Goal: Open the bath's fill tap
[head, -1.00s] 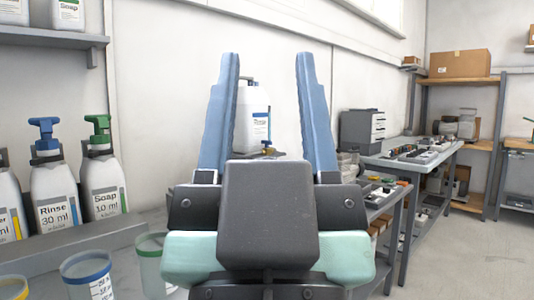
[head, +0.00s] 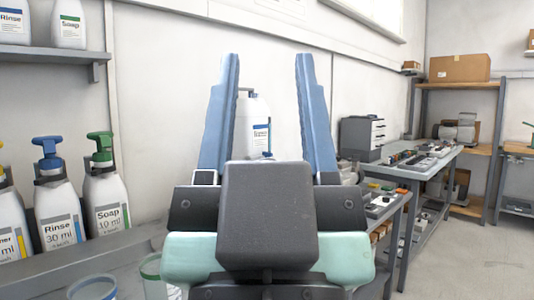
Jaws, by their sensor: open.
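My gripper (head: 267,62) is in the middle of the head view. Its two blue fingers point up and stand wide apart, with nothing between them. A white container with a blue-and-white label (head: 254,125) shows in the gap, farther back near the wall. The dark gripper body hides its lower part. I cannot make out a bath or its fill tap in this view.
At left stand a Rinse pump bottle (head: 58,205) and a Soap pump bottle (head: 106,195), with measuring cups (head: 93,288) in front. A wall shelf (head: 45,57) is above. Workbenches (head: 437,165) with small parts run along the right. Floor at far right is clear.

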